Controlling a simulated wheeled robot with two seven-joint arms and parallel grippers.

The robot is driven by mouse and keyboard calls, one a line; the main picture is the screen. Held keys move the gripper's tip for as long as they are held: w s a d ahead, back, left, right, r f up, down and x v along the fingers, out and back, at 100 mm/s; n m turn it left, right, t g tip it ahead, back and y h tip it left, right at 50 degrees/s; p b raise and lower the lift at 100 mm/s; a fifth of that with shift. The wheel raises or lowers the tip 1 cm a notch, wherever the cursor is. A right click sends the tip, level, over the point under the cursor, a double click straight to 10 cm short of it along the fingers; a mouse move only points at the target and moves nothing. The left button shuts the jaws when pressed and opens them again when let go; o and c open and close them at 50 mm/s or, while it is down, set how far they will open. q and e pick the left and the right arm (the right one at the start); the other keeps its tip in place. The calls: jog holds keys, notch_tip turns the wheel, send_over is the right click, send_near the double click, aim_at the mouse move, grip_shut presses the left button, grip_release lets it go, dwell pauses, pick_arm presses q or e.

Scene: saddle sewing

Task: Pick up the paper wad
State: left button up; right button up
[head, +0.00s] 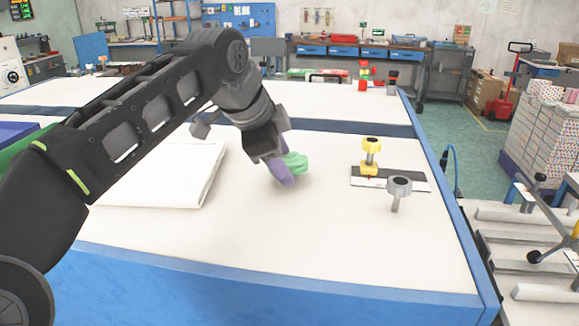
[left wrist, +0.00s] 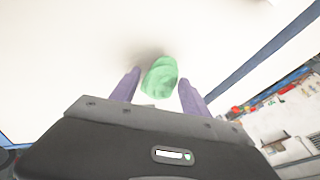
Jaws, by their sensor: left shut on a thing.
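The green crumpled paper wad (head: 296,162) is at the middle of the near white table. My left gripper (head: 285,178) reaches down to it from above, with its purple fingers around the wad. In the left wrist view the wad (left wrist: 160,78) sits between the two fingers of the left gripper (left wrist: 159,84), which is shut on it. From these views I cannot tell for sure whether the wad touches the table. My right gripper is not in view.
A stack of white sheets (head: 178,182) lies left of the wad. To the right are a yellow-knobbed tool (head: 370,158) on a dark and white plate (head: 412,181) and a grey knob (head: 398,188). The table front between them is clear.

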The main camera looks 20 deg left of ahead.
aim_at(288, 152)
pick_arm(q)
jog(key=shift+c, duration=0.8)
jog(key=shift+r, duration=0.7)
notch_tip(288, 152, up, 2)
jog(key=s, duration=0.1)
jog(key=s+b, duration=0.1)
jog(key=s, duration=0.1)
jog(key=shift+a, duration=0.35)
jog(key=s+a+p, duration=0.1)
jog(key=s, duration=0.3)
jog(key=s+a+p, duration=0.1)
jog(key=s+p, duration=0.1)
jog(key=s, duration=0.3)
jog(key=s+a+p, duration=0.1)
jog(key=s, duration=0.3)
jog(key=shift+s+r, duration=0.2)
jog(key=shift+s, duration=0.2)
jog(key=shift+s+f+p, duration=0.15)
jog(key=shift+s+p, duration=0.15)
jog(key=shift+s, duration=0.1)
